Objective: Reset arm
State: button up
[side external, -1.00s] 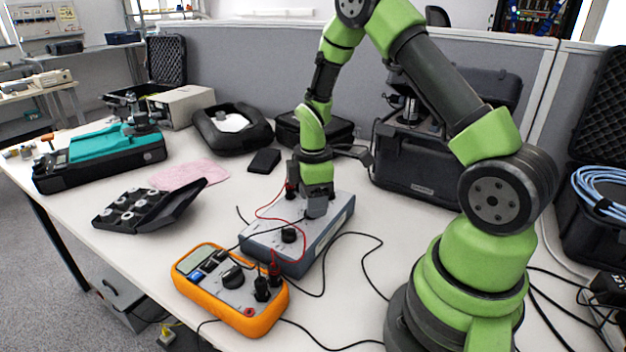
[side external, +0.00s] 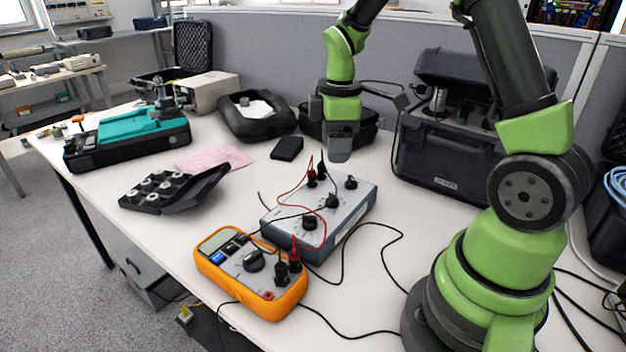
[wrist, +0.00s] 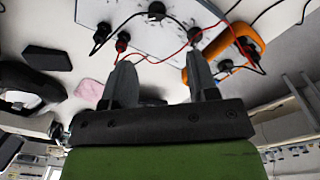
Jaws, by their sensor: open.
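My gripper (side external: 338,150) hangs above the table, behind the grey control box, pointing down. In the wrist view my gripper (wrist: 158,82) shows its two fingers spread apart with nothing held between them. The grey box (side external: 325,212) has several black knobs, and red and black leads plug into it. It also shows at the top of the wrist view (wrist: 180,12). The gripper is apart from the box and its knobs. An orange multimeter (side external: 285,305) lies in front of the box, joined to it by the leads.
A black open case (side external: 440,160) stands at the back right. A black pouch (side external: 255,122), a small black block (side external: 287,148), a pink cloth (side external: 213,158), a black tray of round parts (side external: 160,190) and a teal device (side external: 130,130) lie to the left. Loose cables cross the front table.

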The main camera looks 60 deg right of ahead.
jog(key=s+a+r+m+t+y, duration=0.2)
jog(key=s+a+r+m+t, duration=0.4)
jog(key=s+a+r+m, duration=0.6)
notch_tip(320, 180, up, 2)
jog(key=shift+s+a+r+t, duration=0.1)
jog(key=shift+s+a+t, duration=0.3)
jog(key=shift+s, duration=0.85)
jog(key=shift+d, duration=0.1)
